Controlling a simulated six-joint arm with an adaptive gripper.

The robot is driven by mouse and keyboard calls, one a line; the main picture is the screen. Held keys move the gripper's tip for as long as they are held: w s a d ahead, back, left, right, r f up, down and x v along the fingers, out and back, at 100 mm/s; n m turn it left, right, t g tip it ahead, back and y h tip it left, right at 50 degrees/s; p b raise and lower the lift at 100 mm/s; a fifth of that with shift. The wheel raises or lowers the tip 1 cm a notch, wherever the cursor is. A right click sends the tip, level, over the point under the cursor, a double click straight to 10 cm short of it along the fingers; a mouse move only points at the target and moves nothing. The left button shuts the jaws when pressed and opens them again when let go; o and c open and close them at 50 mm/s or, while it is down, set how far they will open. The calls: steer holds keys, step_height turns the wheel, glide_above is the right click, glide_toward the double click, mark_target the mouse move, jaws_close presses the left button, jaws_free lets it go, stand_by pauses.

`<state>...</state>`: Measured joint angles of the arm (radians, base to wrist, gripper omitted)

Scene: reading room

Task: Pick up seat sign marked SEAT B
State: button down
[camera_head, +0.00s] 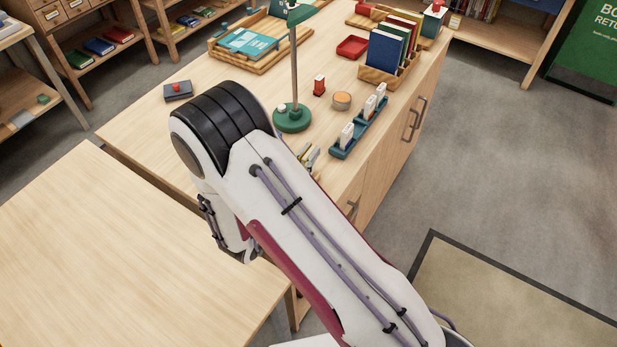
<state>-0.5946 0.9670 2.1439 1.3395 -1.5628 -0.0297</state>
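A blue-green rack (338,152) stands near the right edge of the wooden counter. It holds three upright white pieces: a near one (347,135), a middle one (369,107) and a far one (381,91). They may be the seat signs, but any lettering is too small to read, so I cannot tell which is SEAT B. Small grey and yellow parts (309,156) show past my arm's edge, just left of the rack's near end. They may be the tip of my gripper. My arm hides the rest, and whether it is open or shut does not show.
A green lamp base (292,118) with a tall post stands left of the rack. A small round orange-topped pot (341,100) and a red-and-white piece (319,85) stand nearby. A wooden book holder (392,76) is behind. A bare table (110,270) lies at left.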

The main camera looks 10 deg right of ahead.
stand_by(0.4)
steer(key=shift+r, duration=5)
